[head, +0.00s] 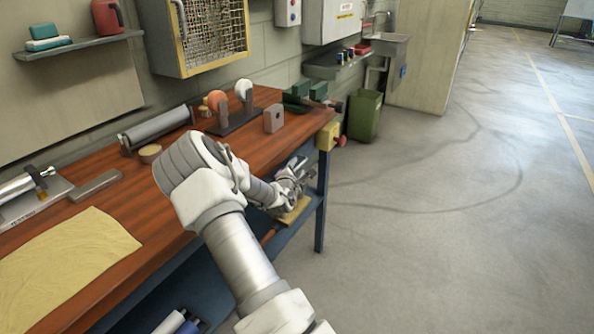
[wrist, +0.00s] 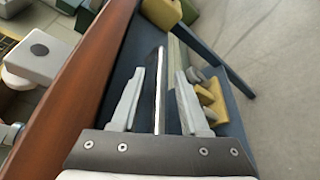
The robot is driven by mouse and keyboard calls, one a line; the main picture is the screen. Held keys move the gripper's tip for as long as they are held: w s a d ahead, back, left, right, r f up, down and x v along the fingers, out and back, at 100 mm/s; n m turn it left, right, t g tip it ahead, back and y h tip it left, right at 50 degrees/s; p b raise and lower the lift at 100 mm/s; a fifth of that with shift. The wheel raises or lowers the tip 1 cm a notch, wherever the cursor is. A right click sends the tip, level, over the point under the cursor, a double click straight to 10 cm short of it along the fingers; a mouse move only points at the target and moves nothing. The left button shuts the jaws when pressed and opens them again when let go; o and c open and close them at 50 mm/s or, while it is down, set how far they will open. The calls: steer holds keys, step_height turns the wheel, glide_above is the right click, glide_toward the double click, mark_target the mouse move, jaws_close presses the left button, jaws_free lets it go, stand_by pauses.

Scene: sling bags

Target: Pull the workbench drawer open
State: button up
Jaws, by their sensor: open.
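The workbench (head: 152,212) has a brown wooden top on a blue frame. My gripper (head: 296,172) is at its front edge near the right end, below the top. In the wrist view the two fingers of my gripper (wrist: 160,74) are apart. A thin pale upright bar (wrist: 159,95) runs between them, with a gap on each side; it looks like a drawer handle, but I cannot be sure. A dark blue panel (wrist: 122,62) lies beside it. My arm hides much of the bench front in the head view, so I cannot tell how far any drawer stands out.
A yellow box with a red button (head: 329,137) sits at the bench's right corner. Yellow pieces (wrist: 212,100) lie on the blue surface right of my fingers. A yellow cloth (head: 65,258) lies on the bench. A green bin (head: 364,116) stands beyond. The floor to the right is clear.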

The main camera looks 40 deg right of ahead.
steer(key=shift+w+d, duration=0.1)
steer(key=shift+c, duration=0.3)
jaws_close()
stand_by(1.2)
